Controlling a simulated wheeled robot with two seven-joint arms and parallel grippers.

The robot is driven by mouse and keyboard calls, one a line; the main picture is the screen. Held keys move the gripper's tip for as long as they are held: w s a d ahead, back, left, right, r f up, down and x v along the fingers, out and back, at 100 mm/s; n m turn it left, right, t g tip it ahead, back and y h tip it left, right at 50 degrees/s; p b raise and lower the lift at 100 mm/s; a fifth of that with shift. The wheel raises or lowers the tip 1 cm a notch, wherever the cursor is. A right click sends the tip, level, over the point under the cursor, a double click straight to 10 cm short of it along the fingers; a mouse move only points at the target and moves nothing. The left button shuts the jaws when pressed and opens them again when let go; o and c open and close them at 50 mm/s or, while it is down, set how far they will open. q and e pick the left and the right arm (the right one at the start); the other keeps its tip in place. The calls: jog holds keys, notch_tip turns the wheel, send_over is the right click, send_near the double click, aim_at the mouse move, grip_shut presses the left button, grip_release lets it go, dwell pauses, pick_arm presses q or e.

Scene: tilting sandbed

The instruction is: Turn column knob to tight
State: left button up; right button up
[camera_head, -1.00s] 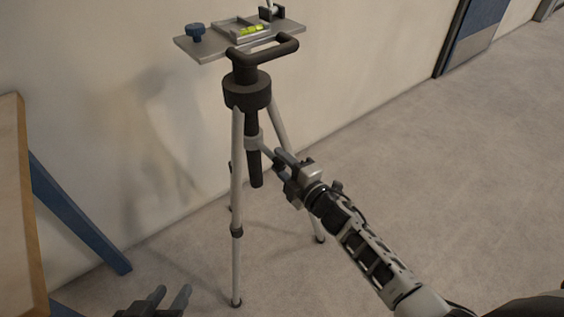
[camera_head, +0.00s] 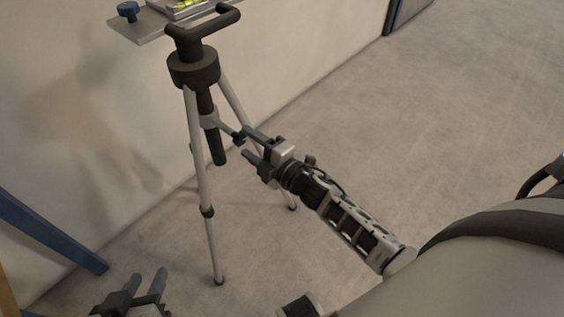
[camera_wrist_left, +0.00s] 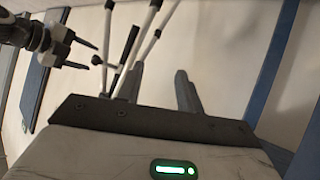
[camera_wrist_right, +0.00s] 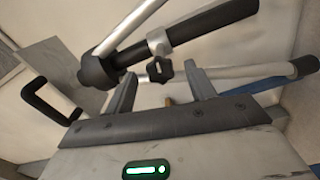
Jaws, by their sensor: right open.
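The tripod (camera_head: 196,137) stands left of centre in the head view, with a dark central column (camera_head: 211,128). The small dark column knob (camera_wrist_right: 159,70) sits by a silver collar on the column in the right wrist view; it also shows in the head view (camera_head: 240,137). My right gripper (camera_head: 252,146) is open close to the knob. In the right wrist view the knob appears between the two fingertips; I cannot tell whether they reach around it, and no grip shows. My left gripper (camera_head: 147,281) is open and empty, low at the left, apart from the tripod.
The tripod carries a grey plate (camera_head: 141,30) with a blue knob and a yellow-green level, partly cut off at the top. A dark handle (camera_head: 203,28) juts out below it. A wall stands behind. A blue leg (camera_head: 50,232) is at the left. The floor (camera_head: 430,110) at right is clear.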

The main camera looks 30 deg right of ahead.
pick_arm(q)
jog(key=shift+s+a+r+t+p, duration=0.15)
jog(key=shift+r+p, duration=0.1)
jog(key=shift+r, duration=0.3)
jog(key=shift+s+a+r+t+p, duration=0.15)
jog(key=shift+r+p, duration=0.05)
jog(key=shift+r, duration=0.35)
pick_arm(e)
jog(key=v, duration=1.2)
jog(key=shift+s, duration=0.2)
pick_arm(q)
jog(key=shift+f, duration=0.1)
pick_arm(e)
jog(key=shift+d, duration=0.1)
